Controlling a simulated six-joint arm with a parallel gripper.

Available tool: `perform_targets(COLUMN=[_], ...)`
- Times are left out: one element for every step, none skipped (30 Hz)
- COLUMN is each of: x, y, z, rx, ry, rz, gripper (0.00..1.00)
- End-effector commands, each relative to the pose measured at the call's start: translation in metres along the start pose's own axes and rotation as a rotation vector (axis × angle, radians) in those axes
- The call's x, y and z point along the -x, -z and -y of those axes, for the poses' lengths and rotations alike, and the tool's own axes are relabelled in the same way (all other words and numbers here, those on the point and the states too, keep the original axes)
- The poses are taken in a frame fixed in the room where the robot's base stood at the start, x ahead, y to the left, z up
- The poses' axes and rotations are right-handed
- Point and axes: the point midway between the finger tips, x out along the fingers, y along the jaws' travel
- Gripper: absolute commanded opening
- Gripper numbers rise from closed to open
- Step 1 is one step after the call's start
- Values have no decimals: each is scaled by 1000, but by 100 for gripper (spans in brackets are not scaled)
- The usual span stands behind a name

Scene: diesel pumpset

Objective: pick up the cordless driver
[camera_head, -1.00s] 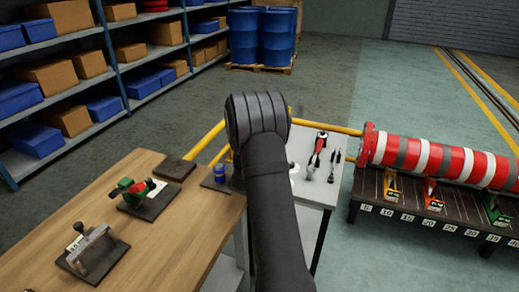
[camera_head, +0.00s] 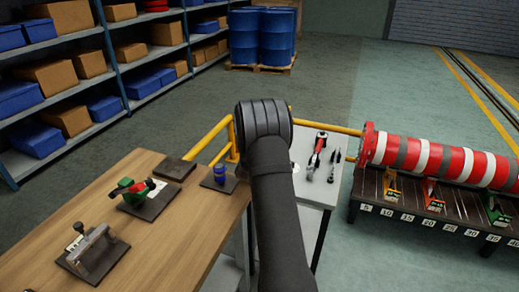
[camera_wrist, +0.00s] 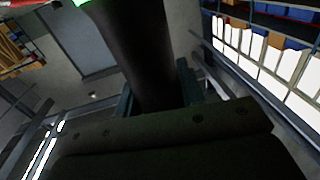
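A red and dark tool (camera_head: 319,147) lies on the white table (camera_head: 308,190), just right of my arm in the head view. It may be the cordless driver, but it is too small to be sure. Smaller dark tools (camera_head: 332,168) lie beside it. My gripper is hidden behind my arm in the head view. In the wrist view my gripper (camera_wrist: 156,92) shows two teal fingers standing apart. A broad dark shape fills the view between and beyond them; I cannot tell its distance. I see no driver there.
A wooden table (camera_head: 180,250) at left bears a green and red device (camera_head: 136,190), a grey handled block (camera_head: 92,247) and a blue item (camera_head: 220,173). A yellow rail (camera_head: 210,138) runs behind. A striped red roller (camera_head: 440,158) lies at right above a dark rack (camera_head: 410,207).

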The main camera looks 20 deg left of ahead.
Motion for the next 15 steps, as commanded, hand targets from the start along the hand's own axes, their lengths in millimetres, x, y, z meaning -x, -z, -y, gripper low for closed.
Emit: perform_targets(x=[0, 0, 0, 0, 0, 0, 0, 0, 0, 0, 0, 0, 0, 0, 0], y=[0, 0, 0, 0, 0, 2, 2, 2, 2, 2, 2, 2, 3, 4, 5], z=[0, 0, 0, 0, 0, 0, 0, 0, 0, 0, 0, 0, 0, 0, 0], rx=[0, 0, 0, 0, 0, -1, -1, -1, -1, -1, -1, -1, -1, -1, -2], ry=[0, 0, 0, 0, 0, 0, 0, 0, 0, 0, 0, 0, 0, 0, 0], rz=[0, 0, 0, 0, 0, -3, -3, -3, -3, -3, -3, -4, -4, -4, -4], gripper=[22, 16, 8, 2, 0, 0, 0, 0, 0, 0, 0, 0, 0, 0, 0])
